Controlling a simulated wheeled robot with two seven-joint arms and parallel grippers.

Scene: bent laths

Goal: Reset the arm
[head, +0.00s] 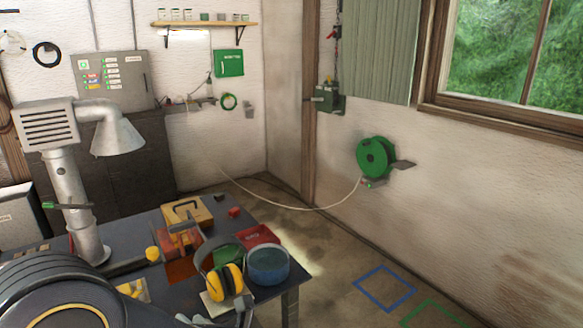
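A dark rounded link of my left arm (55,295) with a yellow ring fills the bottom left corner of the head view. It covers the near left part of the table. I cannot make out the fingers of my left gripper, so I cannot tell whether it is open or shut. My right arm and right gripper are not in view. No bent lath can be made out clearly.
A dark workbench (130,222) holds yellow ear defenders (226,281), a blue round tub (268,262), a red tray (256,236) and a wooden box (187,213). A grey extraction hood (72,180) stands at its left. Floor to the right is open, with a blue taped square (385,287).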

